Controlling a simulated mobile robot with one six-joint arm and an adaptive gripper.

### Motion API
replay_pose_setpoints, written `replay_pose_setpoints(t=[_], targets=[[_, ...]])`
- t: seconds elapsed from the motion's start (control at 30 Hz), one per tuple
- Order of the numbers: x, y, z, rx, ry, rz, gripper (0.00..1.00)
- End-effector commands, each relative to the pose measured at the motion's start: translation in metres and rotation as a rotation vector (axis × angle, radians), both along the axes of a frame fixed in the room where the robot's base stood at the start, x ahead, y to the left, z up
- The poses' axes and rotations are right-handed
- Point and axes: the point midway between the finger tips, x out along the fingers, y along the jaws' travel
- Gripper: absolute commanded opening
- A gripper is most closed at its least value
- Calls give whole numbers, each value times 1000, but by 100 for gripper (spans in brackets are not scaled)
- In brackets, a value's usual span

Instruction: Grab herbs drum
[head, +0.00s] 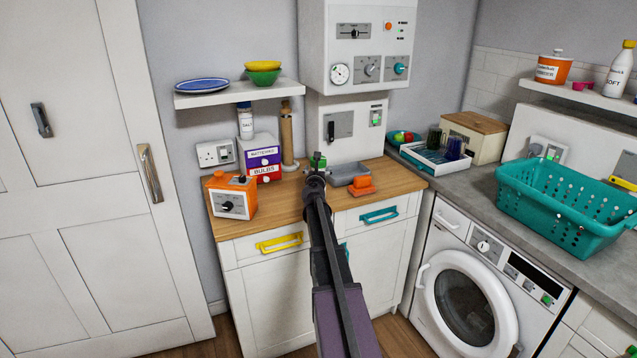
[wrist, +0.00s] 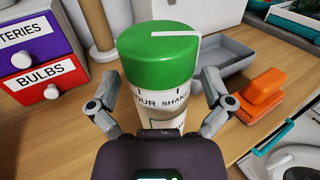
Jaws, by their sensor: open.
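A round drum with a green lid (wrist: 160,55) and a white labelled body stands upright on the wooden worktop in the wrist view. The label's visible part reads "OUR SHAKE" or similar; I see no word "herbs". In the head view its green top (head: 319,159) shows just beyond my gripper (head: 314,180), and the arm hides most of it. In the wrist view my gripper (wrist: 158,112) is open, with one finger on each side of the drum. Whether the fingers touch it I cannot tell. The drum's lower part is hidden behind the gripper body.
Left of the drum are a drawer box (head: 262,160) marked "BULBS", a wooden post (head: 287,135) and an orange device (head: 232,196). Right are a grey tray (head: 348,173) and an orange block (head: 361,187). A white panel (head: 345,118) stands behind.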

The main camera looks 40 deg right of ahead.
Motion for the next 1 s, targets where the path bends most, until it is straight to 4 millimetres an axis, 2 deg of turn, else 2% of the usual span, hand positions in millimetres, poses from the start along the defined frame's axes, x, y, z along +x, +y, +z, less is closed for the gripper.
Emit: replay_pose_setpoints(t=[0.13,0.7,0.77,0.97,1.0], targets=[[8,-8,0,0,0,0,100],[8,-8,0,0,0,0,100],[8,-7,0,0,0,0,85],[8,-8,0,0,0,0,26],[8,-7,0,0,0,0,20]])
